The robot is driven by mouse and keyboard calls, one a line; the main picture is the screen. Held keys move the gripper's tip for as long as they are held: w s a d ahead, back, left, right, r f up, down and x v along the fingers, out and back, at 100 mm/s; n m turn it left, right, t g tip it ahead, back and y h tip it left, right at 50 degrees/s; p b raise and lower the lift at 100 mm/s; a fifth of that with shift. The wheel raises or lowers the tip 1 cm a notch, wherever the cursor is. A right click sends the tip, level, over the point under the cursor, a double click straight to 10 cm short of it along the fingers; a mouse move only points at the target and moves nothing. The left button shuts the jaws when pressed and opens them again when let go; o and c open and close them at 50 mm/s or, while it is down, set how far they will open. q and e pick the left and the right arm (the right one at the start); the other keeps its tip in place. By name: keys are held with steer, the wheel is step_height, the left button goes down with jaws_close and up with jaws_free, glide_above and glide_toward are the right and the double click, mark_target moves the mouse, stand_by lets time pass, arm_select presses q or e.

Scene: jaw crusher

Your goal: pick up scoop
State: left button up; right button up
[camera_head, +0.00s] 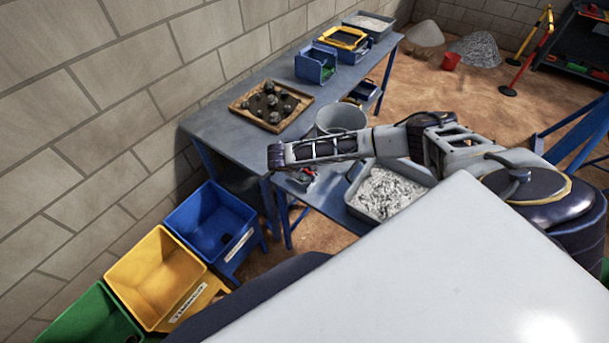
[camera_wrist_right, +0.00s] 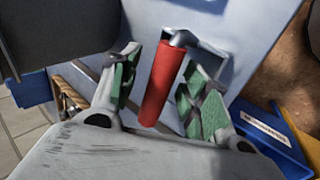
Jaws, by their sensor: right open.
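The scoop's red handle (camera_wrist_right: 163,84) shows in the right wrist view, with a grey metal neck at its upper end. The rest of the scoop cannot be made out. My right gripper (camera_wrist_right: 160,82) is open, with its green-padded fingers on either side of the handle and visible gaps between pads and handle. In the head view, a small part of the red handle (camera_head: 311,174) shows below my right forearm at the low blue-grey table, beside the right gripper (camera_head: 302,179), which is partly hidden by the arm. My left gripper is not in view.
A tray of grey gravel (camera_head: 386,192) and a grey bucket (camera_head: 341,118) stand close by. A wooden tray with dark rocks (camera_head: 234,106) sits on the long table. Blue (camera_head: 205,215), yellow (camera_head: 150,270) and green (camera_head: 92,315) bins line the wall at lower left.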

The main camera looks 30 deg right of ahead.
stand_by(0.4)
jaws_close()
steer(key=shift+r, duration=0.1)
stand_by(0.3)
steer(key=shift+r+b, duration=0.75)
steer(key=shift+r, duration=4.15)
